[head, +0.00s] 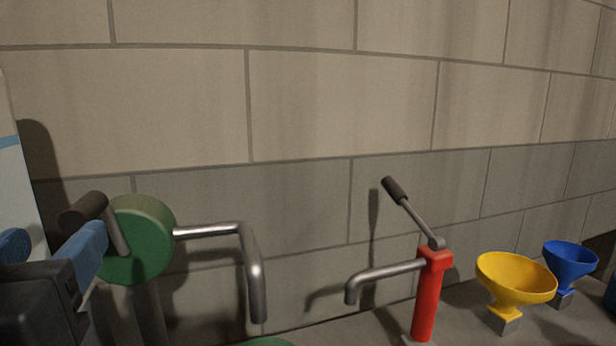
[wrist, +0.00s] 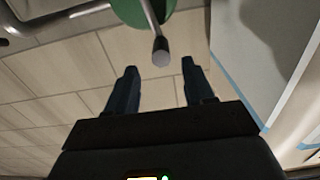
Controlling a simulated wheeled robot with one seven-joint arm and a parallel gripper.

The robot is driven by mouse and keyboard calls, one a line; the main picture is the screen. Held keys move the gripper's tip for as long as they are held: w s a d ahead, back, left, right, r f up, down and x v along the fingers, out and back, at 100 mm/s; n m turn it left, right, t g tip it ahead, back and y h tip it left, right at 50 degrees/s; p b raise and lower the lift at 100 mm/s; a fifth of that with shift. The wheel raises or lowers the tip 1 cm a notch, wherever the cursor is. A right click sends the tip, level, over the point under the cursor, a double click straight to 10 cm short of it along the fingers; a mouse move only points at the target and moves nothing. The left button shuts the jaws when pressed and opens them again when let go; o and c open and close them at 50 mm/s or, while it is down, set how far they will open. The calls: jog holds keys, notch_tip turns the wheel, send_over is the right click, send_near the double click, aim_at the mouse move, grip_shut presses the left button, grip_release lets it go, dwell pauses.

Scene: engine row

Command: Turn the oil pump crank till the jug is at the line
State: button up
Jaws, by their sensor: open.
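The oil pump (head: 144,240) is a green round housing on a dark post at the left of the head view, with a bent grey spout (head: 257,285) on its right. Its crank arm (head: 117,236) carries a dark brown handle (head: 84,208) pointing left. In the wrist view the handle's round end (wrist: 160,54) lies ahead of my gripper (wrist: 159,68), between the lines of its two blue fingers. My gripper (head: 52,240) is open, just below and left of the handle in the head view, and holds nothing. I cannot make out the jug or its line.
A red hand pump (head: 427,300) with a raised black-gripped lever stands right of the spout. A yellow funnel (head: 514,280) and a blue funnel (head: 569,262) are farther right. A green edge (head: 268,342) shows at the bottom, mostly cut off. A block wall is close behind.

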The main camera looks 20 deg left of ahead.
aim_at(87, 210)
jog(key=shift+p+x, duration=0.85)
jog(key=shift+x, duration=3.45)
grip_shut()
